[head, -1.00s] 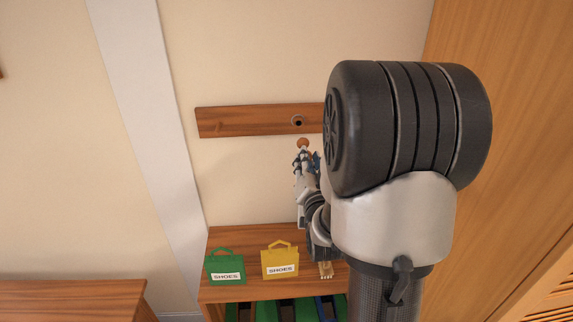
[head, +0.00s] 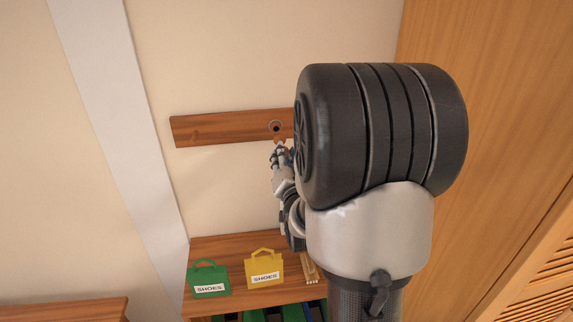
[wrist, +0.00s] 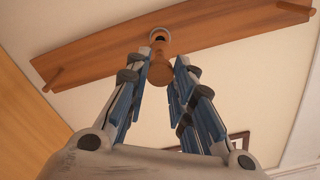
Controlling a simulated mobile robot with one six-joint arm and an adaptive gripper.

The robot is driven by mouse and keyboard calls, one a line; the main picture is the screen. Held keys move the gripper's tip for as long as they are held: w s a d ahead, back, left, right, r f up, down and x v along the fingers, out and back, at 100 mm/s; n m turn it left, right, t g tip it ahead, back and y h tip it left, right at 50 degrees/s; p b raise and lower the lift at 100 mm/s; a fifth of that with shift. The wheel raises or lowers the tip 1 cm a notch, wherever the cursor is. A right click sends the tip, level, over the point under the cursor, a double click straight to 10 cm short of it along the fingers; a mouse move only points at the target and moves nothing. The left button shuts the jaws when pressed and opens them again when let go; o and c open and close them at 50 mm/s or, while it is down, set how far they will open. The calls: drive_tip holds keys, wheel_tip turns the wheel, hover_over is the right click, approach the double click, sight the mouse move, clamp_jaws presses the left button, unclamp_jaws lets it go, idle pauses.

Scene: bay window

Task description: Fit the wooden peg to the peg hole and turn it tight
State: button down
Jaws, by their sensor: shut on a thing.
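The wooden peg (wrist: 160,72) is held between the fingers of my gripper (wrist: 161,66), which is shut on it. In the head view my gripper (head: 281,156) sits just below the peg hole (head: 276,126), with a bit of the peg (head: 281,141) at its tip. The hole is a dark opening with a grey ring in the wooden wall board (head: 215,129). In the wrist view the peg's far end lies close to the hole (wrist: 160,36). I cannot tell whether they touch. My arm covers the board's right end in the head view.
The wrist view shows other pegs (wrist: 54,80) on the board. Below stands a wooden shelf (head: 225,248) with a green shoe bag (head: 209,280) and a yellow shoe bag (head: 264,271). A wooden panel (head: 490,120) rises at the right. The wall left of my gripper is bare.

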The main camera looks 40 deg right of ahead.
drive_tip(key=shift+b+x, duration=0.3)
drive_tip(key=shift+x, duration=1.25)
drive_tip(key=shift+b, duration=1.35)
idle(0.4)
drive_tip(key=shift+b+x, duration=0.65)
drive_tip(key=shift+x, duration=0.85)
drive_tip(key=c, duration=1.3)
unclamp_jaws()
drive_tip(key=v, duration=0.7)
drive_tip(key=shift+s+a, duration=0.1)
drive_tip(key=shift+s, duration=0.1)
